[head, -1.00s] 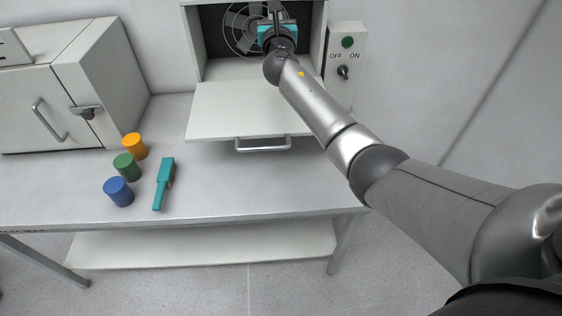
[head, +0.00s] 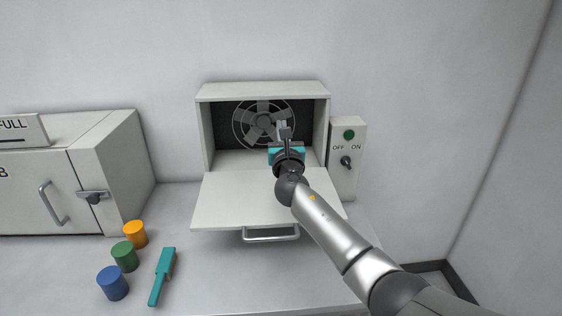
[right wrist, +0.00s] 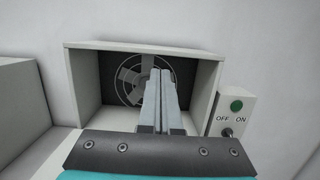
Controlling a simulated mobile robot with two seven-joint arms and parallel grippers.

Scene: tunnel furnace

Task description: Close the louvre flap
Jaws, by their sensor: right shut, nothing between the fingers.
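The louvre flap (head: 232,200) is a pale panel hinged at the bottom of a white box housing (head: 262,90). It is folded down and open, about level, with a metal bar handle (head: 270,236) on its front edge. Behind it, inside the box, is a round fan (head: 262,122). My right gripper (head: 284,130) is above the flap at the box opening, in front of the fan. In the right wrist view its fingers (right wrist: 161,85) are together and empty, pointing at the fan (right wrist: 140,80). My left gripper is not in view.
A switch box (head: 347,158) with a green button and an OFF/ON knob stands right of the housing. At left is a white cabinet (head: 75,180) with a latch.

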